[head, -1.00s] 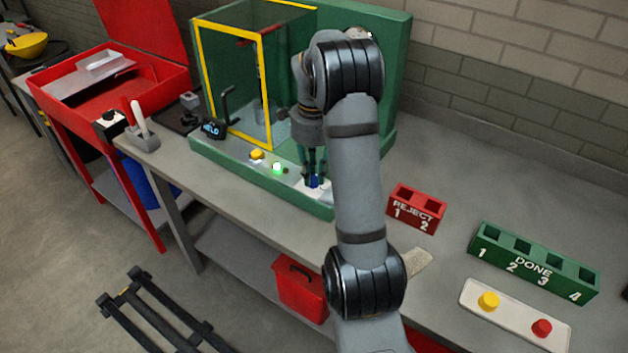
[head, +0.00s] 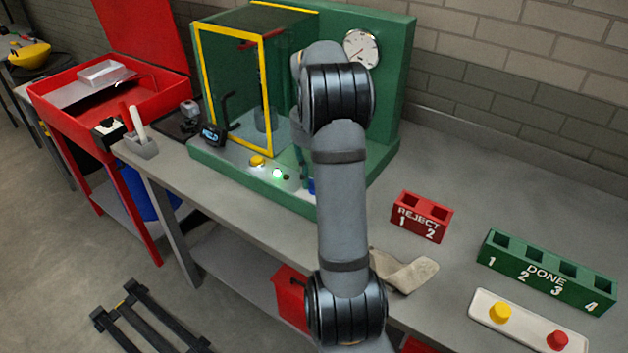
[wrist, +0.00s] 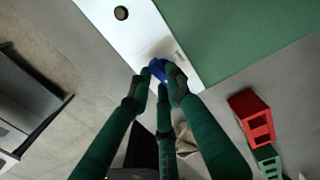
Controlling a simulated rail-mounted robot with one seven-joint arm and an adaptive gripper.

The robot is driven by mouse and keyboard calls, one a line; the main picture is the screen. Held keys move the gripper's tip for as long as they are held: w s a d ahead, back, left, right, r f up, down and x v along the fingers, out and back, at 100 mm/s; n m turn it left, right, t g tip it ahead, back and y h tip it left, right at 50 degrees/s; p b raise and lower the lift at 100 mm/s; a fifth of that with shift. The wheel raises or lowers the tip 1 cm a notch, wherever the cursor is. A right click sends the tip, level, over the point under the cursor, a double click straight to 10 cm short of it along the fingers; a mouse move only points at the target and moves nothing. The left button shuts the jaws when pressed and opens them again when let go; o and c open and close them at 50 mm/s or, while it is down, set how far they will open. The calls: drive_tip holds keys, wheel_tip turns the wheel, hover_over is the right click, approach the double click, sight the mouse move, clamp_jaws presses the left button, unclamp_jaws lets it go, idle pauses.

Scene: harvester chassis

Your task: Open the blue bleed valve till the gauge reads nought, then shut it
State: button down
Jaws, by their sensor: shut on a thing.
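The blue bleed valve (wrist: 157,66) sits on the white plate of the green rig, between my fingertips in the wrist view. Only a bit of its blue shows beside my arm in the head view (head: 311,186). My gripper (wrist: 158,78) is shut on the valve's knob. In the head view my arm hides most of the gripper. The round white gauge (head: 361,49) is on the rig's green back panel, in clear sight. Its dark needle is too small to read surely. How far the valve is turned I cannot tell.
A yellow-framed guard (head: 232,85) stands left of my arm. A yellow button (head: 257,161) and a lit green lamp (head: 277,174) are on the rig's front. The red reject rack (head: 421,217), green done rack (head: 548,272) and a cloth (head: 404,271) lie right.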

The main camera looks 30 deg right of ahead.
idle(0.4)
drive_tip(key=c, duration=1.6)
unclamp_jaws()
drive_tip(key=shift+r, duration=0.1)
wheel_tip(320, 180, up, 12)
drive_tip(key=shift+f, duration=0.1)
drive_tip(key=shift+f, duration=0.1)
wheel_tip(320, 180, down, 12)
drive_tip(key=shift+r, duration=0.1)
